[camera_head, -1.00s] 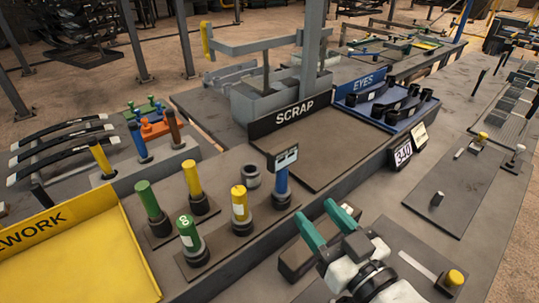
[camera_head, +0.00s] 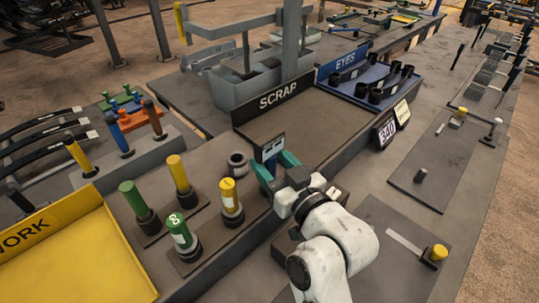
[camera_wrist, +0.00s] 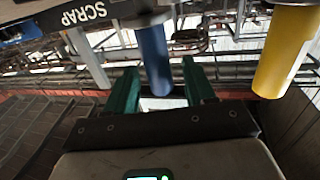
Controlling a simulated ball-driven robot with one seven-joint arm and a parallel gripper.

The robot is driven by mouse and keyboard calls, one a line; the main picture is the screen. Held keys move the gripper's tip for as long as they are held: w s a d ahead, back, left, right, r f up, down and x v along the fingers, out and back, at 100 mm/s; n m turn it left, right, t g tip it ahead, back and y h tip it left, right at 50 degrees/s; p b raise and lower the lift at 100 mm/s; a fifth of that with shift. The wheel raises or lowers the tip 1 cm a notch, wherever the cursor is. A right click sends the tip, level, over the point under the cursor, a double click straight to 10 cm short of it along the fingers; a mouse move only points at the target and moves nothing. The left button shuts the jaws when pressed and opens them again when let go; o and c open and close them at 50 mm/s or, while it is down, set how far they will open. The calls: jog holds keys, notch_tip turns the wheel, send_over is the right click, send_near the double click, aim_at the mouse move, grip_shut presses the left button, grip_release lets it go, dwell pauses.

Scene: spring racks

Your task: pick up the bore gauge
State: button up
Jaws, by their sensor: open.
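The bore gauge (camera_head: 271,147) stands upright at the right end of the row of gauges, with a blue handle and a grey-blue display head. In the wrist view its blue handle (camera_wrist: 153,58) shows between my two green fingers, with a gap on each side. My gripper (camera_head: 275,166) is open, one finger to each side of the gauge in the head view. The lower part of the gauge and its base are hidden behind my fingers in the head view.
A green gauge (camera_head: 181,232) stands farther left. The SCRAP bin (camera_head: 262,92) and blue EYES tray (camera_head: 350,72) are behind.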

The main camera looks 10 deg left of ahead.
jog(key=shift+w+a, duration=0.35)
jog(key=shift+w, duration=0.1)
jog(key=shift+c, duration=0.5)
jog(key=c, duration=0.8)
jog(key=shift+r, duration=0.1)
